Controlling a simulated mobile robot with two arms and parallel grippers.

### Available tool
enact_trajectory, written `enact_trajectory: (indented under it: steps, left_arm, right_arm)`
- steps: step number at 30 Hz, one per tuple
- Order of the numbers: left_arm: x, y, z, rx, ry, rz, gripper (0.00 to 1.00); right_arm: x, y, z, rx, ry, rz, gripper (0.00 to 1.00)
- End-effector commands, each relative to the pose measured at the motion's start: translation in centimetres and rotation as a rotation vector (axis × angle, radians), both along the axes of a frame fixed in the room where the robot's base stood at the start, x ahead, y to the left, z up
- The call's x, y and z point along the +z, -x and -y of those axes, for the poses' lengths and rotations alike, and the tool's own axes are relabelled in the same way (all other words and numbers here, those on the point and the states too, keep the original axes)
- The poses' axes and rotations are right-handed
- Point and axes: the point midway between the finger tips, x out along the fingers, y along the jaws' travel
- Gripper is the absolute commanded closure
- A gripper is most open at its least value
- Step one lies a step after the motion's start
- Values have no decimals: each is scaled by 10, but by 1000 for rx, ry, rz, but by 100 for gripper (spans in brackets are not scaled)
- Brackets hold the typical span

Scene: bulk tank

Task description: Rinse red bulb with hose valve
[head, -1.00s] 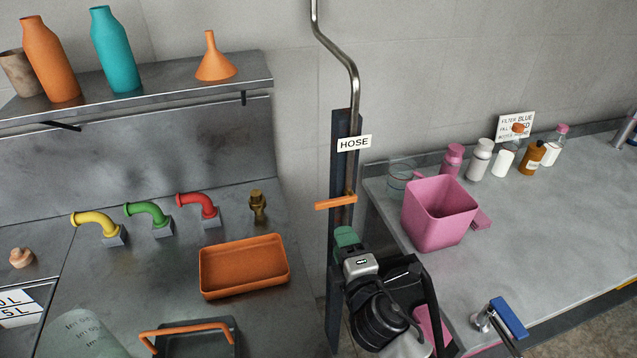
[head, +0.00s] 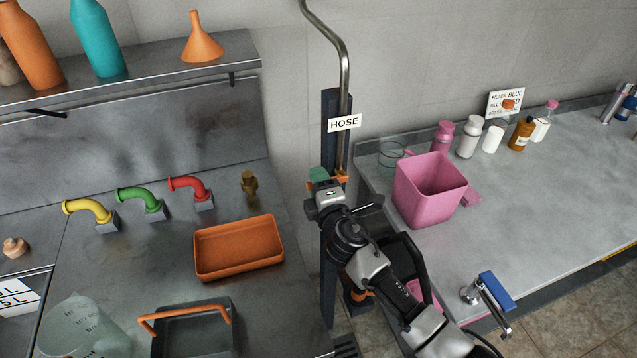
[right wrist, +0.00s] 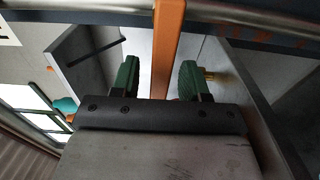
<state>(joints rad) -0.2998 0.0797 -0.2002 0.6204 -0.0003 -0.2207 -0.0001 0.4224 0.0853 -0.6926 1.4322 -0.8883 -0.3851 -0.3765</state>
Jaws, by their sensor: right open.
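The hose valve has an orange lever (head: 341,179) on the upright metal hose pipe (head: 345,88), under a white HOSE sign (head: 344,123). My right gripper (head: 319,176) is at the lever and covers part of it. In the right wrist view, the orange lever (right wrist: 168,45) runs between the two green fingertips of my open right gripper (right wrist: 158,78). A gap shows beside the left finger; contact on the right is unclear. I cannot make out a red bulb in either view. My left gripper does not show.
On the left counter are an orange tray (head: 239,262), a red pipe elbow (head: 192,187) and a basin with an orange handle (head: 192,335). On the right counter are a pink bin (head: 420,205), several bottles and a blue-handled tap (head: 495,292). That counter's middle is clear.

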Motion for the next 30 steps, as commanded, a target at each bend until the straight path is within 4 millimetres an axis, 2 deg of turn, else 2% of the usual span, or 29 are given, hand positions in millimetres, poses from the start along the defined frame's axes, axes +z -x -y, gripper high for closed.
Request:
enact_trajectory:
  steps: [6, 15, 30]
  left_arm:
    - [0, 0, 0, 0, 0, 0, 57]
    - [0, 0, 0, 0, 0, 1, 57]
    - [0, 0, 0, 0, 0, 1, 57]
  right_arm:
    - [0, 0, 0, 0, 0, 0, 55]
    - [0, 0, 0, 0, 1, 0, 100]
    - [4, 0, 0, 0, -64, -22, 100]
